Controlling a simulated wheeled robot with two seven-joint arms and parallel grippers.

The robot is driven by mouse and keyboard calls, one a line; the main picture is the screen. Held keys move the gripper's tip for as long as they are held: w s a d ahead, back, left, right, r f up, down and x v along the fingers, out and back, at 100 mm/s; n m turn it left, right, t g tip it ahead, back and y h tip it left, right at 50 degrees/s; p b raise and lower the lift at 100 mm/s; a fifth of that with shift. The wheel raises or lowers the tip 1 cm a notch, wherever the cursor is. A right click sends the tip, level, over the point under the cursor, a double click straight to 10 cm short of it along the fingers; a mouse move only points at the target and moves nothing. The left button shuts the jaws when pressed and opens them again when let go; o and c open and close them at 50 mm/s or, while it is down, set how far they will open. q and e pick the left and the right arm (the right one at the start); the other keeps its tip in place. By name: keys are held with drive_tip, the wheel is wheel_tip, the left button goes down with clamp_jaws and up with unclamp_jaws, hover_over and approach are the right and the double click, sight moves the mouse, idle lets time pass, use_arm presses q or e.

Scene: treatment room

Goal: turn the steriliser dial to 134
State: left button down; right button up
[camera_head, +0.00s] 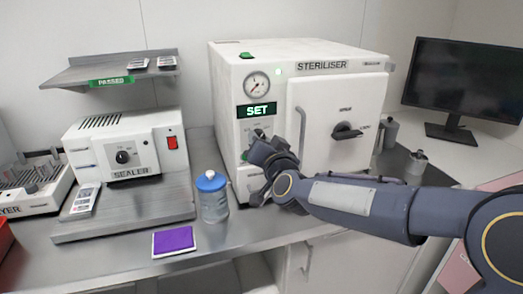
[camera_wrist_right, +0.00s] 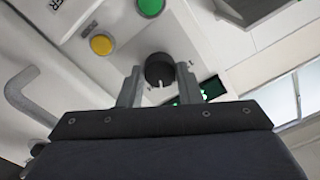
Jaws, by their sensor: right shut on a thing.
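The white steriliser (camera_head: 229,85) stands at the back of the counter with its door closed. Its display (camera_head: 257,110) reads SET. My right gripper (camera_head: 262,150) is at the control panel below the display and hides most of the dial in the head view. In the right wrist view the black dial (camera_wrist_right: 159,68) with a white pointer mark sits between the two fingertips of the right gripper (camera_wrist_right: 159,86), which is shut on it. The scale numbers around the dial cannot be read. My left gripper is not in view.
A blue-capped bottle (camera_head: 212,196) stands close left of my right gripper. A purple pouch (camera_head: 174,241) lies at the counter's front. The sealer (camera_head: 128,150) stands left. Yellow (camera_wrist_right: 102,45) and green (camera_wrist_right: 151,6) buttons are near the dial. My right arm crosses before the steriliser door.

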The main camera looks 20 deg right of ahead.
drive_tip(key=shift+f+m+b, duration=0.1)
drive_tip(key=shift+m+b, duration=0.9)
drive_tip(key=shift+m, duration=0.8)
drive_tip(key=o, duration=1)
drive_tip(key=shift+c, duration=0.2)
drive_tip(key=s, duration=0.7)
drive_tip(key=shift+s+d, duration=0.15)
drive_tip(key=shift+s, duration=0.25)
